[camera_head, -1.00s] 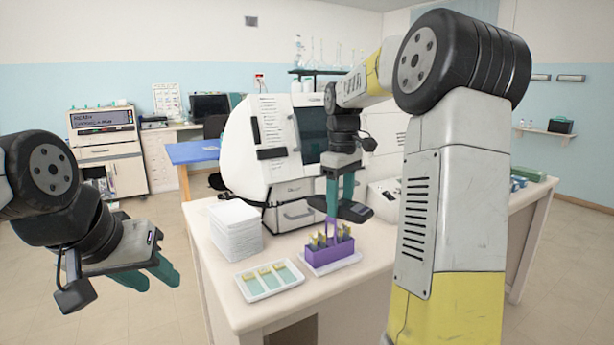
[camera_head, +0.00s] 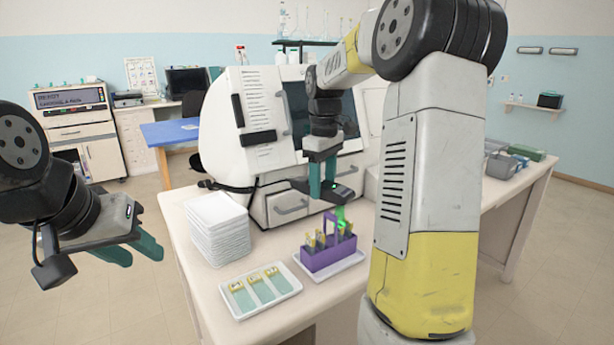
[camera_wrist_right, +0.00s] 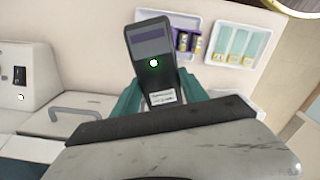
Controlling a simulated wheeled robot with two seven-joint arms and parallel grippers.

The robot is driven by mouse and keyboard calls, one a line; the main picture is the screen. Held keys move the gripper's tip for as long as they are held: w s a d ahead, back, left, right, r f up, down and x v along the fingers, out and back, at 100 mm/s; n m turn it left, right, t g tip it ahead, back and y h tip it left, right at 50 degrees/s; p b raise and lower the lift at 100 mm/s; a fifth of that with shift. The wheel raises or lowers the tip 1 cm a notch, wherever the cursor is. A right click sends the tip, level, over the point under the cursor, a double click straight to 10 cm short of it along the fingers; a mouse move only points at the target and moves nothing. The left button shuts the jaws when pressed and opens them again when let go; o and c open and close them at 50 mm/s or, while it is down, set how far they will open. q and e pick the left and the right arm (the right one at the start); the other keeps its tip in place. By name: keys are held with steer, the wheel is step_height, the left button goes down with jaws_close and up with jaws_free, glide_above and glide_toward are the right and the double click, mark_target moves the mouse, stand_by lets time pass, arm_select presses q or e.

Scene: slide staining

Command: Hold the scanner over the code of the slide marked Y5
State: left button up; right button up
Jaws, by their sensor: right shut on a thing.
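My right gripper (camera_head: 322,188) is shut on the dark handheld scanner (camera_wrist_right: 150,42), which also shows in the head view (camera_head: 340,193). It holds the scanner in the air above the purple slide rack (camera_head: 330,257). A green glow shows at the rack's top, just below the scanner. The rack holds several yellow-labelled slides, and part of it shows in the right wrist view (camera_wrist_right: 183,60), partly hidden by the scanner. Which slide is marked Y5 is too small to read. My left gripper (camera_head: 140,252) is open and empty, left of the bench.
A white tray (camera_head: 290,293) with three slides lies left of the rack. A stack of white trays (camera_head: 218,230) stands behind it. A large white machine (camera_head: 235,135) stands at the back of the bench. Grey bins (camera_head: 500,166) are at the far right.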

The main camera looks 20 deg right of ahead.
steer(key=shift+f, duration=0.35)
steer(key=shift+r, duration=0.15)
steer(key=shift+r, duration=1.4)
steer(key=shift+s, duration=0.15)
